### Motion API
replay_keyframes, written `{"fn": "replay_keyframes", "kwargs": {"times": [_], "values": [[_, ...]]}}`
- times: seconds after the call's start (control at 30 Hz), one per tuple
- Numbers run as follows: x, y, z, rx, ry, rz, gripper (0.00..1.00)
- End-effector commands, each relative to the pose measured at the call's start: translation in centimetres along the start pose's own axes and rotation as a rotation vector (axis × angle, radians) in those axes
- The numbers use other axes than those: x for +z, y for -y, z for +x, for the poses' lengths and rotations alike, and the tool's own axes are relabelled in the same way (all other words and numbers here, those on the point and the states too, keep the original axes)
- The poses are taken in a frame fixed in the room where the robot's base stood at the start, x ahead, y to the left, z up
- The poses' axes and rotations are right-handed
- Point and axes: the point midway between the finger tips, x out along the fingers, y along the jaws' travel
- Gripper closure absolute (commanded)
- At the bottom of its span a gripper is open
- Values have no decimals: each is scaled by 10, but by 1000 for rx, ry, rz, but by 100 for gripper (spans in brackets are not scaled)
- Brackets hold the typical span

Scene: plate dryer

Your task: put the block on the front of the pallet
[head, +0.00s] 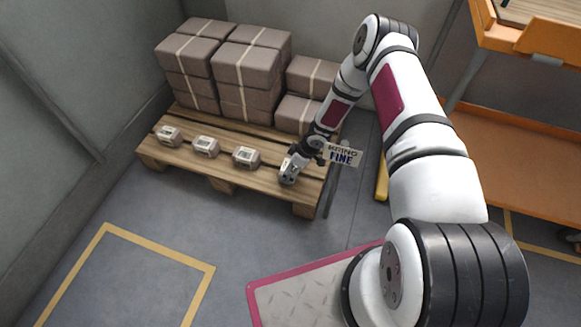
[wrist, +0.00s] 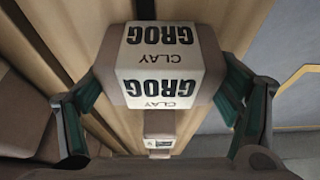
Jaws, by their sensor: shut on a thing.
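The block (wrist: 160,65) is pale with grey-brown ends and reads "CLAY GROG" in the wrist view. My gripper (wrist: 160,92) is shut on it, with a green-padded finger on each side. In the head view my gripper (head: 291,165) is at the right end of the pallet's front strip, and the held block (head: 288,174) is partly hidden by it. The wooden pallet (head: 225,172) lies on the floor by the walls. The block is over its front boards; I cannot tell whether it touches them.
Similar blocks stand in a row on the pallet's front: left (head: 168,135), middle (head: 206,147) and right (head: 246,156). Stacked brown cartons (head: 245,65) fill the back. A sign (head: 342,155) reading "FINE" stands at the right. An orange shelf (head: 515,150) is farther right.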

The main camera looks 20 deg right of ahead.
Motion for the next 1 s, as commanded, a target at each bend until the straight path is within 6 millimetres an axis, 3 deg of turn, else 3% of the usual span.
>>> {"fn": "replay_keyframes", "kwargs": {"times": [0.03, 0.1, 0.57, 1.0], "values": [[1, 0, 1, 0, 0, 0, 15], [0, 0, 1, 0, 0, 0, 0], [-1, 0, -6, 0, 0, 0, 0], [-2, -1, -90, 1, 0, 1, 0]]}}
